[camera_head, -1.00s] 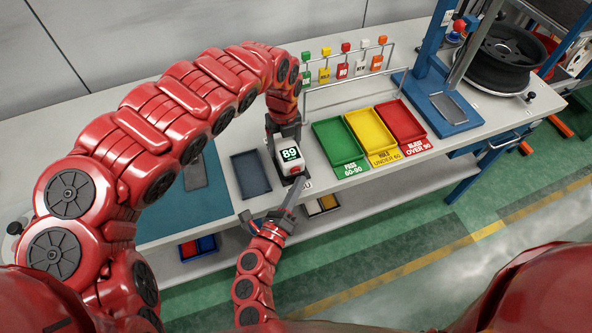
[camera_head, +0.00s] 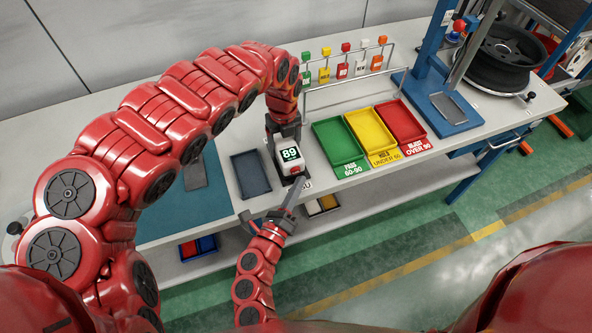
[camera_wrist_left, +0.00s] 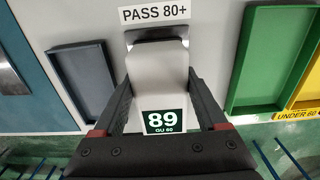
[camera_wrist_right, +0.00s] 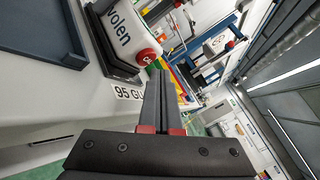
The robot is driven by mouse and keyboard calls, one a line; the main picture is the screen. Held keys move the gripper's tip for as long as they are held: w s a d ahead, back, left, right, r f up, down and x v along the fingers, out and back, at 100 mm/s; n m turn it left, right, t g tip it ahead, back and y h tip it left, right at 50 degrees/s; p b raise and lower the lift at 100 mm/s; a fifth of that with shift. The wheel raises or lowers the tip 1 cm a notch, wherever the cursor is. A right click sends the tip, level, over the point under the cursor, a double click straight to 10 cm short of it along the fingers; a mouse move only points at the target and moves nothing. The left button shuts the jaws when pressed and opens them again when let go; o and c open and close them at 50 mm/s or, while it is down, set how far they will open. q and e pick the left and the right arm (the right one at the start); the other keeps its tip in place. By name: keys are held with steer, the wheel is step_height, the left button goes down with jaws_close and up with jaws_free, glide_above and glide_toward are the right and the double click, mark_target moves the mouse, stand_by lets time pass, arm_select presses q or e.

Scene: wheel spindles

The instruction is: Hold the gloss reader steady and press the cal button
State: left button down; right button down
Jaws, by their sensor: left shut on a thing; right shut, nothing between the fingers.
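The gloss reader (camera_head: 287,151) is a white unit on a dark stand near the bench's front edge. Its display shows 89, and reads "89 GU 60" in the left wrist view (camera_wrist_left: 160,121). My left gripper (camera_wrist_left: 158,78) is shut on the reader, one finger on each side. A red cal button (camera_head: 295,171) is on the reader's front end; it also shows in the right wrist view (camera_wrist_right: 146,57). My right gripper (camera_head: 297,184) is shut and empty, its tips just below and in front of the button. I cannot tell whether they touch it.
A dark grey tray (camera_head: 250,174) lies left of the reader. Green (camera_head: 341,149), yellow (camera_head: 372,136) and red (camera_head: 401,123) trays stand to the right. A rack with hanging tags (camera_head: 343,67) is behind them. A "PASS 80+" label (camera_wrist_left: 153,14) is beyond the reader.

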stand_by(0.4)
steer(key=shift+w+a, duration=0.15)
steer(key=shift+w, duration=0.25)
steer(key=shift+w+a, duration=0.15)
steer(key=shift+w, duration=0.25)
stand_by(0.6)
steer(key=shift+s, duration=0.1)
steer(key=shift+s+d+r, duration=0.1)
steer(key=shift+s+d, duration=0.2)
steer(key=shift+s, duration=0.4)
steer(key=s, duration=0.1)
steer(key=s+d, duration=0.1)
steer(key=s, duration=0.2)
steer(key=shift+s+d, duration=0.25)
steer(key=shift+s, duration=0.15)
stand_by(0.5)
